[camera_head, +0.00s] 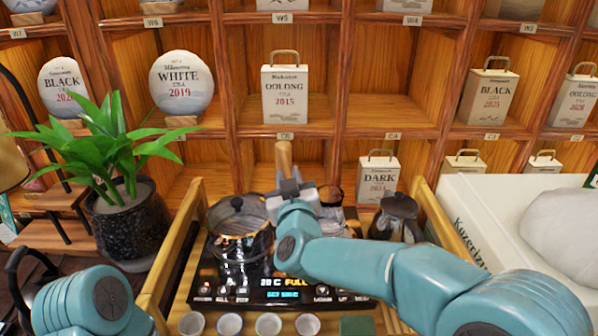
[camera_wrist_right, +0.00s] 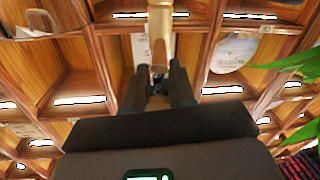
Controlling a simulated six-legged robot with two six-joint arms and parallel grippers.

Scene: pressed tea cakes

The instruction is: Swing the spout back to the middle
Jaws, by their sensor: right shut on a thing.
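The spout's tan upright part (camera_head: 284,156) rises just behind my right gripper (camera_head: 287,184), above the tea stove (camera_head: 225,300). The right gripper is shut on the spout, with its arm coming in from the right. In the right wrist view the tan spout (camera_wrist_right: 160,34) stands at the tips of the fingers (camera_wrist_right: 160,85). The spout's lower part and base are hidden behind the gripper. A glass kettle (camera_head: 240,255) stands on the stove, left of the gripper. My left arm shows at the lower left, but its gripper does not show.
A dark pot (camera_head: 397,217) stands right of the gripper and a glass vessel (camera_head: 332,213) is partly behind the arm. Several small cups (camera_head: 230,324) line the front. A potted plant (camera_head: 127,220) stands left, a white box (camera_head: 480,215) right. Wooden shelves (camera_head: 340,130) close off the back.

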